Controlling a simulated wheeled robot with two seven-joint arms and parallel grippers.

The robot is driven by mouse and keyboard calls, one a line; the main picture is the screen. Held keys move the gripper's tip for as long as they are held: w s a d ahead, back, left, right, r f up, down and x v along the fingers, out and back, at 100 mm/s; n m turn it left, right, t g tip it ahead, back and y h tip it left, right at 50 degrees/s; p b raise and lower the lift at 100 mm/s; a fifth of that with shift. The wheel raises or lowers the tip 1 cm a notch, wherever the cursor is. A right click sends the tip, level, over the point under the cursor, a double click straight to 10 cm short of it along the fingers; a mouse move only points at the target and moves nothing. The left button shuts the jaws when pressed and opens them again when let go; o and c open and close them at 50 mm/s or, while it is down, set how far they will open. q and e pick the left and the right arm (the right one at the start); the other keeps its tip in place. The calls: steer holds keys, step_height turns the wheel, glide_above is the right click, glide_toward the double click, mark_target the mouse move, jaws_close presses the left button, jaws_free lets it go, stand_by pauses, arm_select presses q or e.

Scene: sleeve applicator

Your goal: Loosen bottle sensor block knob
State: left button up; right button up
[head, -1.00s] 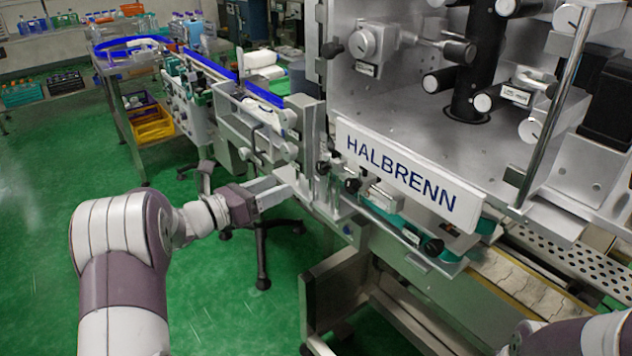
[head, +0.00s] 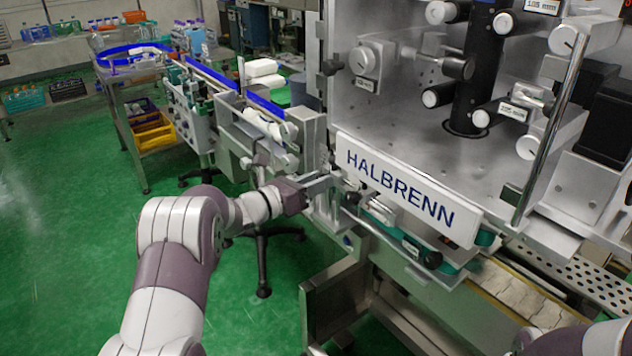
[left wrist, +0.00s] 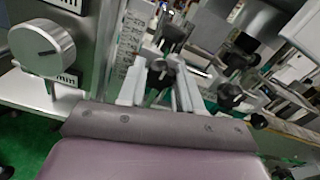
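My left gripper (head: 336,182) is at the machine's front left corner, beside the left end of the HALBRENN panel. In the left wrist view its two pale fingers (left wrist: 160,92) are apart. A small black knob (left wrist: 160,72) shows between and just beyond them; I cannot tell whether they touch it. A black knob (head: 351,198) shows just right of the fingertips in the head view. I cannot tell which knob belongs to the bottle sensor block. Another black knob (left wrist: 230,96) lies right of the fingers in the wrist view. My right gripper is out of view.
The white HALBRENN panel (head: 400,187) borders the gripper on the right. A silver round dial (left wrist: 42,47) on a metal block stands left in the wrist view. The conveyor (head: 232,95) runs back left. Green floor (head: 80,220) is open at left.

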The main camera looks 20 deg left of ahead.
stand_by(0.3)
arm_select(q)
steer(key=shift+a+f+n+p, duration=0.15)
steer(key=shift+n+p, duration=1.45)
steer(key=shift+n, duration=5.3)
steer(key=shift+d+f+n+p, duration=0.1)
steer(key=shift+n+p, duration=1.5)
steer(key=shift+n, duration=5.3)
